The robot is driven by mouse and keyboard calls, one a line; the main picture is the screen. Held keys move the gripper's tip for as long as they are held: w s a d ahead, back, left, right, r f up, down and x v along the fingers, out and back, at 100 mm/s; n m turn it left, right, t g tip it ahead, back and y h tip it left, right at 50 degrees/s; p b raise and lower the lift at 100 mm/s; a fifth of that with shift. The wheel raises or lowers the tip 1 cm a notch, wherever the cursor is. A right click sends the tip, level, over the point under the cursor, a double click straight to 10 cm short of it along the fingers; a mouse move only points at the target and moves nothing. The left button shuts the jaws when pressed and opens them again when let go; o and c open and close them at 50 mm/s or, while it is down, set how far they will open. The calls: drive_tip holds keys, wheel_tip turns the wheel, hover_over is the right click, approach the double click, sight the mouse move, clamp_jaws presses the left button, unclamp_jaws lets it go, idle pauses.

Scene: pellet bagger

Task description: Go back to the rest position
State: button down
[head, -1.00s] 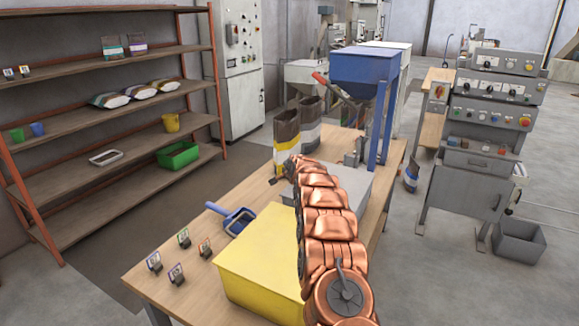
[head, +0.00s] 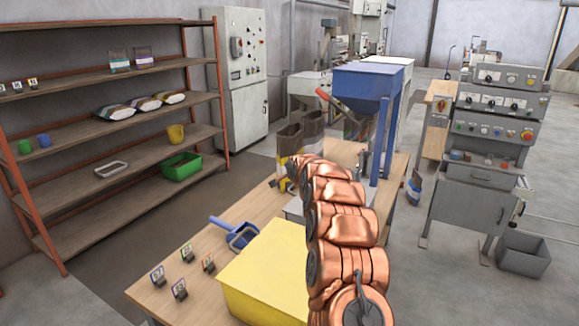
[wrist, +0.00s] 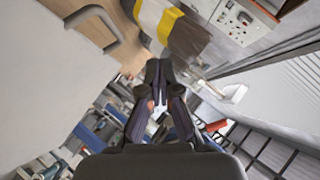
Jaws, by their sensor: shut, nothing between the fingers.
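My gripper (wrist: 158,72) shows in the wrist view with its two fingers closed together and nothing between them. In the head view my copper-coloured arm reaches forward over the workbench (head: 190,225), and its far end hides most of the gripper. In the wrist view a standing bag with a yellow stripe (wrist: 157,22) lies beyond the fingertips. The same bag shows in the head view (head: 285,165), close beside the far end of my arm. I cannot tell from the frames whether they touch.
A yellow box (head: 265,270), a blue scoop (head: 236,232) and several small label stands (head: 180,288) sit on the bench. A blue hopper (head: 365,92) stands behind. A shelf rack (head: 120,135) is at left, a control cabinet (head: 475,205) at right. The floor between bench and cabinet is mostly clear.

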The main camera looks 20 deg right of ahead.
drive_tip(key=s+a+r+n+g+y, duration=0.1)
drive_tip(key=s+a+n+g, duration=0.1)
drive_tip(key=s+a, duration=0.5)
drive_tip(key=s+a+r+n+g+y+b, duration=0.1)
drive_tip(key=s+a+n+g, duration=0.2)
drive_tip(key=s, duration=0.9)
drive_tip(key=s+a+r+n+g+y, duration=0.1)
drive_tip(key=s+a+n, duration=0.1)
drive_tip(key=s+a, duration=0.55)
drive_tip(key=s+a+f+n+g, duration=0.2)
drive_tip(key=s+n+g, duration=0.1)
drive_tip(key=s, duration=1.9)
drive_tip(key=s+a+f+n+g, duration=0.2)
drive_tip(key=s+f+n+g, duration=0.1)
drive_tip(key=s, duration=1.9)
drive_tip(key=shift+s+a+f+n+g, duration=0.2)
drive_tip(key=shift+s+n+g, duration=0.2)
drive_tip(key=shift+n+g, duration=0.5)
